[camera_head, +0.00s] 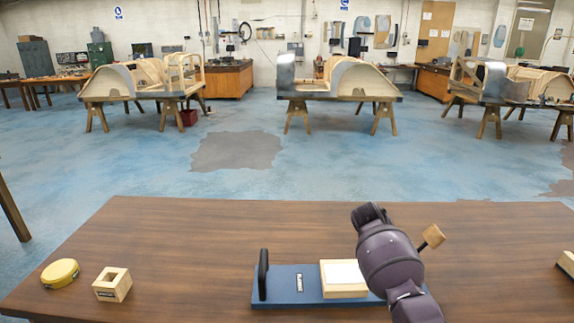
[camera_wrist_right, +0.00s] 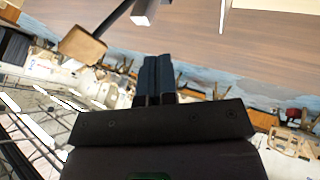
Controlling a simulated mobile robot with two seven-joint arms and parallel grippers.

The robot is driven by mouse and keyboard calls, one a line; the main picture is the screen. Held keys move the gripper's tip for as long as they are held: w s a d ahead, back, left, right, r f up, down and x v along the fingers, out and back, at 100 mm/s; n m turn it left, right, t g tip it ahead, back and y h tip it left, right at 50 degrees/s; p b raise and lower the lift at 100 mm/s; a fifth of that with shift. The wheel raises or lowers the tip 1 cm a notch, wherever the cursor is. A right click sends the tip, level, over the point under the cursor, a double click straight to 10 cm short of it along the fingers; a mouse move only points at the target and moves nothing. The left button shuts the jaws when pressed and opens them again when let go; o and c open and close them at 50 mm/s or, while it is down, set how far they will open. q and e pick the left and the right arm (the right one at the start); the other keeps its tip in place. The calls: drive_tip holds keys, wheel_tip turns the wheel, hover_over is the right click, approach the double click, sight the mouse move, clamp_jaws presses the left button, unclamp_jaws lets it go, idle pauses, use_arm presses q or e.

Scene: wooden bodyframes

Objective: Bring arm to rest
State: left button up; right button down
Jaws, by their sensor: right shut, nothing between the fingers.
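My right gripper (camera_wrist_right: 158,65) shows in the right wrist view with its two dark fingers shut together and nothing between them. It is clear of the table, with the workshop floor and frames behind it in that view. In the head view my purple right arm (camera_head: 390,262) reaches up from the bottom over the table (camera_head: 190,250); its fingers cannot be made out there. My left arm and gripper are not in view.
A blue board (camera_head: 285,281) with a black handle (camera_head: 263,274) and a pale wooden box (camera_head: 343,277) lies beside my arm. A wooden block on a dark stick (camera_head: 433,236) stands right of it. A yellow tin (camera_head: 60,272) and hollow block (camera_head: 113,284) sit left.

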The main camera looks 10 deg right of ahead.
drive_tip(key=w+a+r+n+t+y, duration=0.25)
drive_tip(key=w+a+r+t, duration=0.25)
drive_tip(key=r+t, duration=0.3)
use_arm(q)
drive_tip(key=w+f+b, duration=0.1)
drive_tip(key=b, duration=0.2)
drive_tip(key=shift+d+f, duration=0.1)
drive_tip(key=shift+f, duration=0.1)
use_arm(e)
drive_tip(key=s+a+f+y, duration=0.1)
drive_tip(key=s+f, duration=0.7)
drive_tip(key=s, duration=0.7)
drive_tip(key=s+a+f+n+y, duration=0.1)
drive_tip(key=s+f, duration=0.6)
drive_tip(key=s, duration=0.7)
drive_tip(key=s+a+f+y, duration=0.2)
drive_tip(key=s+f, duration=0.6)
drive_tip(key=s, duration=0.7)
drive_tip(key=shift+s+f, duration=0.3)
drive_tip(key=shift+s, duration=0.05)
drive_tip(key=shift+a, duration=0.1)
